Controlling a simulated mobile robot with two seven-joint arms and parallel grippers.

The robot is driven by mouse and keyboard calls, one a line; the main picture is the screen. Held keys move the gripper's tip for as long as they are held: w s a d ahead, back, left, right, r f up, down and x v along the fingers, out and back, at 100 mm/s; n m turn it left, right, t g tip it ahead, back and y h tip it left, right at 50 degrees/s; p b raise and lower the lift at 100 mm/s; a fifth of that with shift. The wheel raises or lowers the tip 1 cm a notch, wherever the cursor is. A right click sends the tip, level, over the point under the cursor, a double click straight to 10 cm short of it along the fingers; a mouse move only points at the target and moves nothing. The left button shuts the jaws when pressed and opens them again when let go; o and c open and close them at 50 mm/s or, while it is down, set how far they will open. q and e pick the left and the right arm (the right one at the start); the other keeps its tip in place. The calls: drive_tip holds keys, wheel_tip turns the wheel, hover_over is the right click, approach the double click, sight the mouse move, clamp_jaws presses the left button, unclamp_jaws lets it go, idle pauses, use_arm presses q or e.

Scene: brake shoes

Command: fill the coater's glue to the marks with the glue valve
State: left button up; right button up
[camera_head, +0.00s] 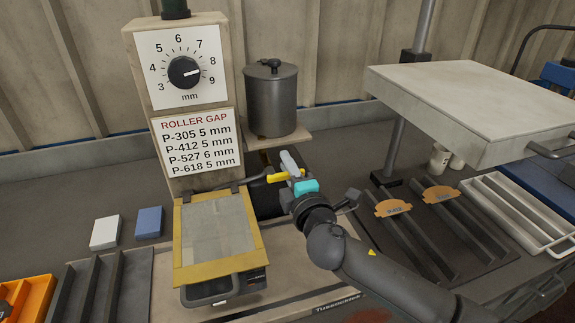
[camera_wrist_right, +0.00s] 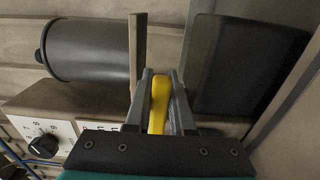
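The coater (camera_head: 219,232) has a yellow-framed clear cover and stands at the centre of the bench in the head view. Glue and level marks cannot be made out. A grey lidded glue pot (camera_head: 270,101) stands on a shelf above and behind it; it also shows in the right wrist view (camera_wrist_right: 92,50). The glue valve's yellow lever (camera_head: 277,178) is below the pot. My right gripper (camera_head: 290,163) is at the lever. In the wrist view its fingers stand closely on both sides of the yellow lever (camera_wrist_right: 158,105), seemingly gripping it. My left gripper is out of view.
A roller gap dial (camera_head: 184,72) and sign (camera_head: 196,143) stand behind the coater. White and blue blocks (camera_head: 149,222) lie left. Brake shoes (camera_head: 393,207) rest on a dark rack at right, under a raised pale plate (camera_head: 475,95). A white tray (camera_head: 515,215) is far right.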

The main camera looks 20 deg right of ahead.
clamp_jaws()
drive_tip(key=shift+a+f+m+b, duration=0.1)
drive_tip(key=shift+f+m+b, duration=0.2)
drive_tip(key=shift+m, duration=0.6)
drive_tip(key=shift+a+f+m+b, duration=0.1)
drive_tip(key=shift+f+m+b, duration=0.25)
drive_tip(key=shift+m, duration=0.55)
drive_tip(key=shift+f+m+b, duration=0.25)
drive_tip(key=shift+f+m, duration=0.05)
drive_tip(key=shift+m, duration=0.6)
drive_tip(key=shift+o, duration=1.2)
unclamp_jaws()
